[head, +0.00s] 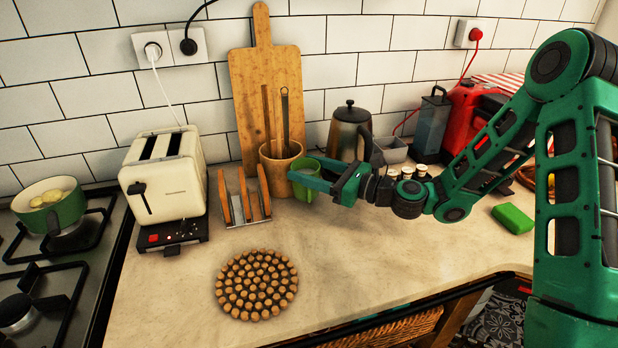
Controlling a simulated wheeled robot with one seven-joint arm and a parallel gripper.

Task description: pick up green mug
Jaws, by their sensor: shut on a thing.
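The green mug (309,189) is on the kitchen counter near the wall, right beside a wooden utensil pot. My gripper (318,177) reaches in from the right and is shut on the mug. The green fingers cover part of the mug, and their colour is close to it, so the exact contact is hard to see. I cannot tell whether the mug's base touches the counter.
The utensil pot (278,168), a toast rack (244,199) and a cream toaster (165,178) stand left of the mug. A kettle (348,135) is behind it. A wooden trivet (256,285) lies in front. The counter's front middle is clear.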

